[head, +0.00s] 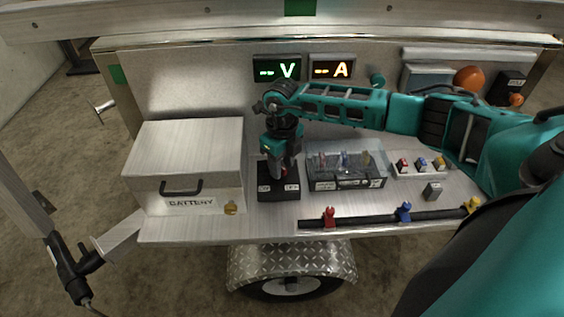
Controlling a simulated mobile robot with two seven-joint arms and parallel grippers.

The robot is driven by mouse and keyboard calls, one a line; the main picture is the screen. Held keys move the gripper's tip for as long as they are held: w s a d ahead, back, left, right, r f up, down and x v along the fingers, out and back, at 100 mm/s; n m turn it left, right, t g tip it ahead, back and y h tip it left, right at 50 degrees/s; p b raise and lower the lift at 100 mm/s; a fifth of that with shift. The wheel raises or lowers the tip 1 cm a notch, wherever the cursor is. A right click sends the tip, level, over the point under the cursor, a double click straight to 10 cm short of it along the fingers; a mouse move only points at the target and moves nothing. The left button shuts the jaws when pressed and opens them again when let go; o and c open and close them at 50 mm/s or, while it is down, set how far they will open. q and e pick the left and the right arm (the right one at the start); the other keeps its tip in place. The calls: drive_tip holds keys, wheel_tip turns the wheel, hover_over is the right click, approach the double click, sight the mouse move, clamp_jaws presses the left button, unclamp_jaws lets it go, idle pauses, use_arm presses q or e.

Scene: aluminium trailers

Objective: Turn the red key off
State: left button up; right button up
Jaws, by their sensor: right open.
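The black key switch box (278,192) sits on the trailer's metal deck, right of the battery box. It carries two small pale labels on its front part, too small to read surely. My right gripper (283,168) points down over the box, with its fingers close to the top of it. The red key is mostly hidden by the fingers, so I cannot tell its angle or whether the fingers touch it. The gripper is open. My left gripper is not in view.
The battery box (187,150) stands left. A clear-covered box (346,182) with coloured parts stands close right of the switch. Red (329,216), blue (404,212) and yellow (473,204) clips sit along the front bar. The V (277,69) and A (331,68) displays show dashes.

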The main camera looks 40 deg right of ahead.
wheel_tip(320, 180, up, 13)
drive_tip(key=shift+p, duration=0.4)
idle(0.7)
